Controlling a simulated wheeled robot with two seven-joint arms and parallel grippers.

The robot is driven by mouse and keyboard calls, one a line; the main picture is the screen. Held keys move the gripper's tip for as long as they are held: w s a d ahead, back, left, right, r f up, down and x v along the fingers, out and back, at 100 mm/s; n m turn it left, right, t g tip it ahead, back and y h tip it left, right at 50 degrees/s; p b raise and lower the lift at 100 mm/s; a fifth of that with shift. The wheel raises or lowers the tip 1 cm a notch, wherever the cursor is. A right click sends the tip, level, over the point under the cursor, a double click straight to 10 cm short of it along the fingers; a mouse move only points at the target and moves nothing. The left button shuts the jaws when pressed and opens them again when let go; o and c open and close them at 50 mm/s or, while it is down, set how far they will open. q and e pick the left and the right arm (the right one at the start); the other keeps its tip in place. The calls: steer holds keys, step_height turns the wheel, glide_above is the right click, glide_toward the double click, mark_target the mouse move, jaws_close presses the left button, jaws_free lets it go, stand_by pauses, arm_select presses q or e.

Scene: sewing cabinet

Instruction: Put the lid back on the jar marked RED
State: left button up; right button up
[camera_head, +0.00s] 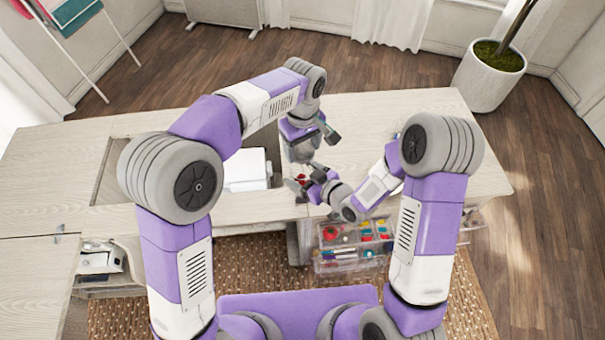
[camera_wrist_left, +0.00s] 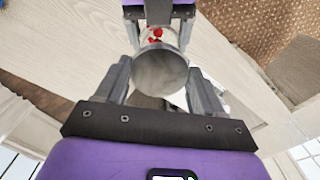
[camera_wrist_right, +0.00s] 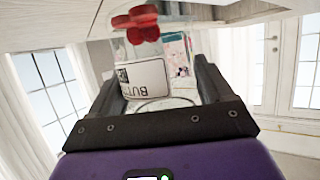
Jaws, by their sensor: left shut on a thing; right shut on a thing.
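A clear glass jar (camera_wrist_right: 178,65) with a white label, printed with letters starting BUTT and seen upside down, is between the fingers of my right gripper (camera_wrist_right: 160,85). Red round pieces (camera_wrist_right: 135,22) show at its far end. In the left wrist view a round grey lid (camera_wrist_left: 160,72) is between the fingers of my left gripper (camera_wrist_left: 161,85), with the jar (camera_wrist_left: 157,35) and its red pieces right behind it. The lid lines up with the jar's end; whether it is seated I cannot tell. In the head view both grippers meet around the red pieces (camera_head: 301,178), mostly hiding jar and lid.
The pale wooden cabinet top (camera_head: 400,125) is largely clear at right. A white object (camera_head: 246,170) sits in an opening left of the grippers. Below, a clear compartment tray (camera_head: 350,258) holds coloured items. A potted plant (camera_head: 488,80) stands behind.

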mark_target(302, 177)
stand_by(0.3)
arm_select(q)
steer(key=shift+f, duration=2)
steer(key=shift+f, duration=0.9)
steer(key=shift+f, duration=0.5)
arm_select(e)
jaws_close()
arm_select(q)
steer(key=shift+m, duration=1.6)
steer(key=o, duration=1)
